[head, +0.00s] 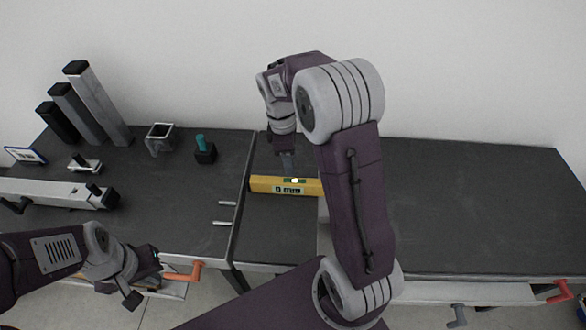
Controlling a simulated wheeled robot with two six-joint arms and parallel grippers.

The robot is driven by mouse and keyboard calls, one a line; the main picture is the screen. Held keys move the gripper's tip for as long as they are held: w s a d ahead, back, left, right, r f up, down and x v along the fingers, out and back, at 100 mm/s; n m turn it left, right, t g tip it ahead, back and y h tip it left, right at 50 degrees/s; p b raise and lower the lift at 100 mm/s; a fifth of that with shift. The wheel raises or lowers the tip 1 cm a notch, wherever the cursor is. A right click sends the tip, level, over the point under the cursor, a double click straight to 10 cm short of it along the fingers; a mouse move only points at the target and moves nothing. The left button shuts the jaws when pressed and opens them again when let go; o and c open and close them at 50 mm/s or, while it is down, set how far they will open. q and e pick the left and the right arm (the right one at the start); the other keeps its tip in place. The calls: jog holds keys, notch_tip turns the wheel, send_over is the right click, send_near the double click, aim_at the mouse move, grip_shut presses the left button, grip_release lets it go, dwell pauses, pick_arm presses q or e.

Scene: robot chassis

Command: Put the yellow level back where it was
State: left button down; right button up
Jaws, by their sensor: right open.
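The yellow level (262,185) lies flat on the dark surface in the middle of the head view, running left to right. A pale label and a vial show on its side. Its right end is hidden behind my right arm. My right gripper (287,163) points down just behind and above the level's middle. It is open; its fingers are small and seen edge-on, and I cannot tell whether they touch the level. My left gripper (132,290) hangs at the lower left, in front of the left table's edge, apart from the level. Its jaw opening is unclear.
The left table holds upright square bars (99,105), an open metal square piece (160,138), a dark block with a teal top (205,150) and a long grey metal beam (60,193). The right table (470,205) is bare.

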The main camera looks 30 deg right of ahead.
jog(key=s+a+f+m+t, duration=0.1)
jog(key=s+a+f+m, duration=0.1)
jog(key=s+m, duration=0.4)
jog(key=s+a+f+m+t+y, duration=0.1)
jog(key=s+a+f+m, duration=0.1)
jog(key=s+a+m, duration=0.2)
jog(key=s+m, duration=0.2)
jog(key=s, duration=0.1)
jog(key=shift+s+a, duration=0.15)
jog(key=shift+a, duration=0.1)
notch_tip(320, 180, up, 3)
jog(key=p, duration=0.3)
